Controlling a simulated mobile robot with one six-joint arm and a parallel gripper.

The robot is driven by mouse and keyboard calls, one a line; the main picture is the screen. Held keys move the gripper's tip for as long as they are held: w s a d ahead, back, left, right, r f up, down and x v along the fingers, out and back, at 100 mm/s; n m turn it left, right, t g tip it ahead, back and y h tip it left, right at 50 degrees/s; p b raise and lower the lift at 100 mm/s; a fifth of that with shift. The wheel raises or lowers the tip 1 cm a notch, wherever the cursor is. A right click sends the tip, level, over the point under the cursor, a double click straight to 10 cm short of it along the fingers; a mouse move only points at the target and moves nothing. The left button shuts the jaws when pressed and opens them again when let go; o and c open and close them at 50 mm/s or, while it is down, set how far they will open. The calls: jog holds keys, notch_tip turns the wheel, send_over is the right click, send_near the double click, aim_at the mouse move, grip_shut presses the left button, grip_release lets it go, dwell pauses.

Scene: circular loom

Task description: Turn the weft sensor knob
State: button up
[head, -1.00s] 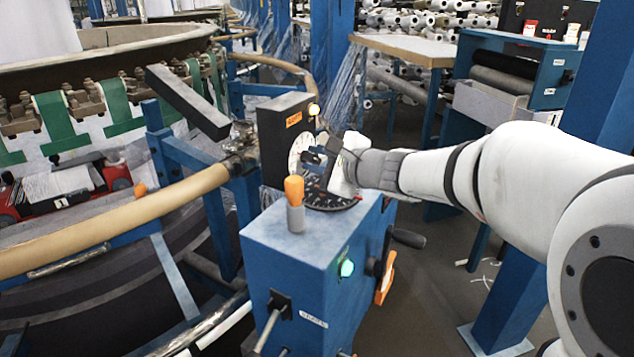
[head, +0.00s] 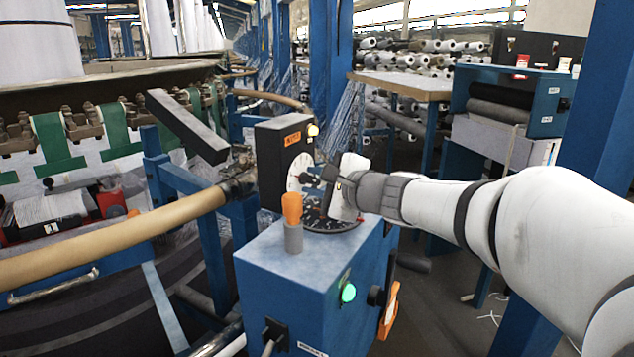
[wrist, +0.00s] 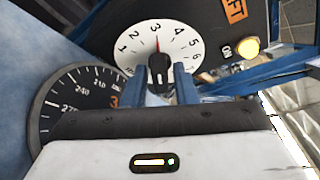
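The weft sensor knob (wrist: 158,70) is a black knob with a red pointer on a white numbered dial (wrist: 184,38). The pointer stands at about 3. In the head view the dial (head: 293,183) is on the front of a black box (head: 269,160) with an orange label. My gripper (wrist: 164,84) is in front of the dial, with its two blue fingers apart and the lower part of the knob between their tips. Contact with the knob cannot be made out. In the head view my gripper (head: 326,176) partly hides the dial.
A black gauge (wrist: 75,95) lies just left of and below the dial. A lit yellow lamp (wrist: 248,47) is to its right. A blue cabinet (head: 285,262) with an upright orange-topped handle (head: 292,209) stands below the box. A brown rail (head: 120,238) runs at the left.

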jog(key=shift+o, duration=0.9)
jog(key=p+v, duration=0.1)
jog(key=v, duration=0.7)
jog(key=shift+p, duration=0.35)
